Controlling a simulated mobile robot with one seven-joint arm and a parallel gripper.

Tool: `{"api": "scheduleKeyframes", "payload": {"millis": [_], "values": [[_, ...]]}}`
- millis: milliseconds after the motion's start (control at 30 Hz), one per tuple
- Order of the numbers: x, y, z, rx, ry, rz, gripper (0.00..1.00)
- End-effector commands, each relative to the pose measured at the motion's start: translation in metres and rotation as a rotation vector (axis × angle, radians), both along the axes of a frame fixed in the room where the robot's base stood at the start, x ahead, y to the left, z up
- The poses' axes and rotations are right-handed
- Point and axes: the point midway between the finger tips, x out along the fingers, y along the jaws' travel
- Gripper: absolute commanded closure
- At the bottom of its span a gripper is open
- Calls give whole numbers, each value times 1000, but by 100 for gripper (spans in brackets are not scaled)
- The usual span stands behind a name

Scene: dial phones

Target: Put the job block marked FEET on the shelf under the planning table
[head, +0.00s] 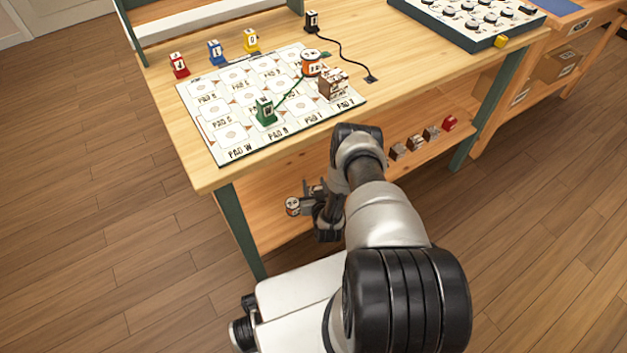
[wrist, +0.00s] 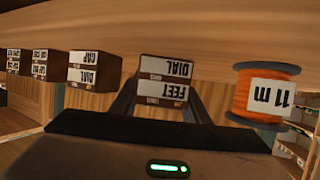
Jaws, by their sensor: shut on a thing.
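The block marked FEET (wrist: 160,105) is between the fingers of my gripper (wrist: 160,110), which is shut on it in the wrist view. Its label appears upside down. A face marked DIAL (wrist: 167,68) shows right above it in the picture; I cannot tell whether it is a separate block. In the head view my gripper (head: 318,208) is low at the front of the planning table (head: 180,125), by the shelf (head: 285,165) under it. My arm partly hides the gripper there, and the FEET block is not clear in that view.
An orange spool marked 11 m (wrist: 265,93) stands close to the right of the held block in the wrist view. Brown blocks, one marked DIAL CAP (wrist: 93,68), stand to the left. Several shelf blocks (head: 415,143) show right of my arm in the head view.

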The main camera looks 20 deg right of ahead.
Motion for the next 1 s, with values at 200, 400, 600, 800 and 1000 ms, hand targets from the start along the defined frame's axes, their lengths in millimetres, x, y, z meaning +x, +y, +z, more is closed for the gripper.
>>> {"api": "scheduleKeyframes", "payload": {"millis": [200, 400, 600, 800, 1000], "values": [[0, 0, 0, 0, -2, 0, 85], [0, 0, -3, 0, -1, 0, 52], [0, 0, -3, 0, -1, 0, 40], [0, 0, -1, 0, -1, 0, 40], [4, -1, 3, -1, -1, 1, 40]]}}
